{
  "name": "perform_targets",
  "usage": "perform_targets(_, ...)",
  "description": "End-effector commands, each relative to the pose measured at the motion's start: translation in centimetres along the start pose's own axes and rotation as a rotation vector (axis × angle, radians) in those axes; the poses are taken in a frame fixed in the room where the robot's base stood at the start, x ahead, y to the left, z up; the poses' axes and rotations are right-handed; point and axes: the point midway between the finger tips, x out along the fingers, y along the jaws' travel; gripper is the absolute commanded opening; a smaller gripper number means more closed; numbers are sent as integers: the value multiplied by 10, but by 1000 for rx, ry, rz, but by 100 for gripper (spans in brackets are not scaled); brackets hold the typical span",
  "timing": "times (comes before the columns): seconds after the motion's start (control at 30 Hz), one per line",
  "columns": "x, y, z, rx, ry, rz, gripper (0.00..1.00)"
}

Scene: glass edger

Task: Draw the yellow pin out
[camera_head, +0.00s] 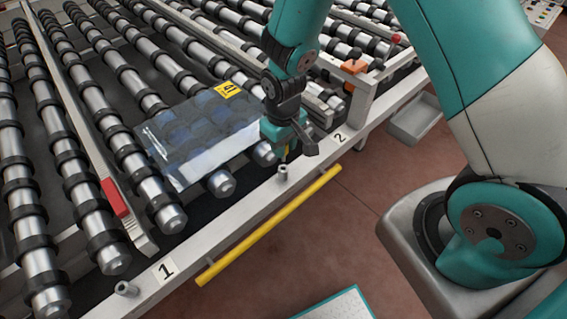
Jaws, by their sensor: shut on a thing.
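My gripper (288,143) points down just above the front rail, between the labels 1 and 2. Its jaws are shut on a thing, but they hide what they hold. I cannot make out a yellow pin between them. A long yellow bar (270,225) runs along the outer side of the rail, below and in front of my gripper. A small grey post (283,172) stands on the rail just below the gripper.
A red block (115,197) sits on a left divider. An orange part (353,67) and a grey tray (413,122) are at right. Floor in front is mostly clear.

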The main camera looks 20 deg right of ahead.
Motion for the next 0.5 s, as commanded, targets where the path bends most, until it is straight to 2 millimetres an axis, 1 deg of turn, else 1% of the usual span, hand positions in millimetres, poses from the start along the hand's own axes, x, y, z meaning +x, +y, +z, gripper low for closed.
perform_targets(0.27, -2, 0, 0, 0, 0, 0, 2)
perform_targets(0.37, -9, 0, 0, 0, 0, 0, 2)
perform_targets(0.5, -24, 0, 0, 0, 0, 0, 2)
